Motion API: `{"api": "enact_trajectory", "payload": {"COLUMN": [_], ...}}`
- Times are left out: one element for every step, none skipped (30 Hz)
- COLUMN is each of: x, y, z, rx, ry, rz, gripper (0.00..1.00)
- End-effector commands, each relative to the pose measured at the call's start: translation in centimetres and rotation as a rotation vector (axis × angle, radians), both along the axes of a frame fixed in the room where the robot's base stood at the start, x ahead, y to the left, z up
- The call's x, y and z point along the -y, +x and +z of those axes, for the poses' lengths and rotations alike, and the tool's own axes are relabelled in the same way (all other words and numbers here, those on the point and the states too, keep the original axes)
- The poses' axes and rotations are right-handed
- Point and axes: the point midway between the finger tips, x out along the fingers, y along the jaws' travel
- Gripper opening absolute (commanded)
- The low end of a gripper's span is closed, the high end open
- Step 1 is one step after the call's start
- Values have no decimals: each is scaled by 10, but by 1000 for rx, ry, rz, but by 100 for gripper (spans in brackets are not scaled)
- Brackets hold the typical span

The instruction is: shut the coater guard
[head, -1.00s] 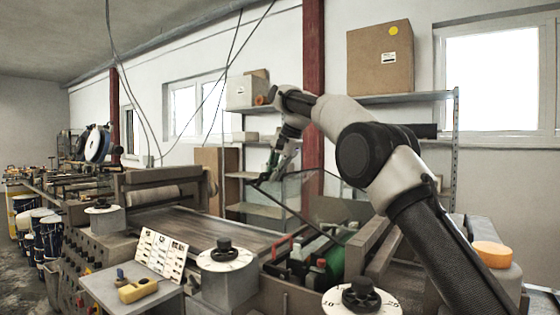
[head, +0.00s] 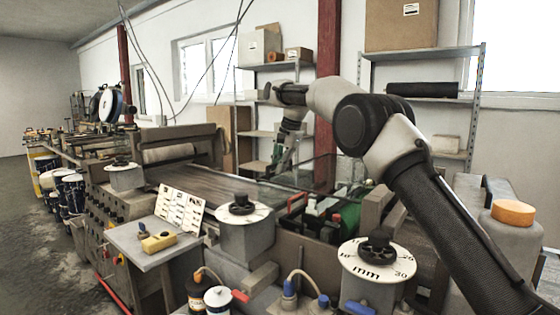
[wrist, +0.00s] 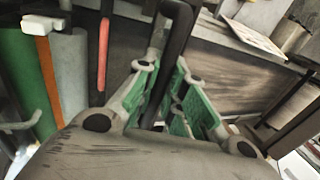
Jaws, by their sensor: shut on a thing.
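The coater guard (head: 306,177) is a clear, dark-edged pane over the coater, low and only slightly tilted in the head view. My gripper (head: 279,166) is at its left edge. In the wrist view my gripper (wrist: 168,98) has its green-padded fingers closed around a dark bar (wrist: 177,42), which appears to be the guard's handle. The fingers hide part of the bar. Whether the guard touches the machine frame cannot be told.
Dials (head: 378,262) and a card stand (head: 181,209) line the machine's near side. A jar with an orange lid (head: 512,228) stands at right. Shelves (head: 420,100) stand behind. The floor (head: 40,240) at left is clear.

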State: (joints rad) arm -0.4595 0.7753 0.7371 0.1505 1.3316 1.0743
Motion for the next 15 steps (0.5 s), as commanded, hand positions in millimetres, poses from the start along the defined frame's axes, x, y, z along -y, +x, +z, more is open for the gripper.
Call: {"api": "enact_trajectory", "payload": {"x": [-2, -2, -2, -2, -1, -1, -1, -1, -1, -1, -1, -1, -1, -1, -1], "y": [-1, -1, -1, -2, -2, -2, -2, -2, -2, -2, -2, -2, -2, -2, -2], "z": [-11, -12, -13, -13, -14, -14, -15, -15, -16, -16, -16, -16, -16, -16, -16], "rx": [-17, -18, -21, -22, -22, -24, -24, -26, -27, -27, -28, -28, -29, -29, -28], "ry": [-8, -9, -11, -11, -12, -12, -13, -13, -14, -14, -14, -14, -15, -15, -14], "rz": [4, 4, 4, 5, 5, 5, 5, 5, 4, 5, 5, 5, 5, 5, 5], "gripper": [0, 0, 0, 0, 0, 0, 0, 0, 0, 0, 0, 13, 18, 24, 31]}}
